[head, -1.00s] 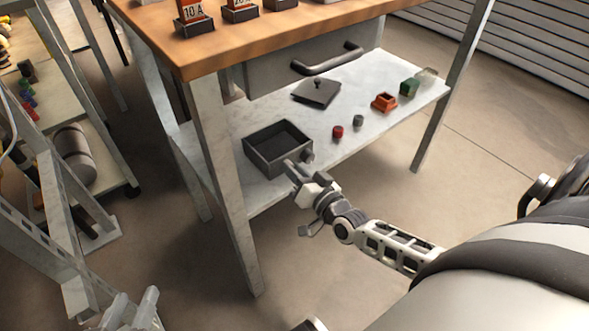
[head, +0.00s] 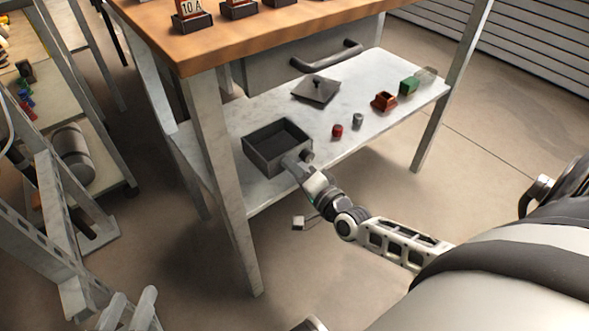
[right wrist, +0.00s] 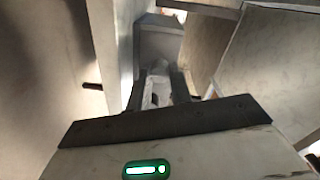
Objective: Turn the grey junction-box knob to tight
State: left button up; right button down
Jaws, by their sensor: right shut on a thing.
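The grey junction box (head: 262,157) sits open-topped on the lower shelf, near its front left edge. My right gripper (head: 294,161) is at the box's front wall, by its right corner. In the right wrist view its fingers are shut on a small light-grey piece, the knob (right wrist: 160,92), with the box's grey body (right wrist: 158,42) just beyond. My fingers hide much of the knob, and its turn angle cannot be told.
A grey lid with a small handle (head: 317,90) lies behind the box. A red piece (head: 338,131), a grey piece (head: 358,119), an orange-red holder (head: 384,101) and a green block (head: 409,85) stand along the shelf. The wooden tabletop (head: 260,43) and drawer (head: 270,75) overhang it.

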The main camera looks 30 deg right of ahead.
dwell(0.4)
jog(key=c, duration=1.3)
grip_release()
jog(key=shift+o, duration=0.2)
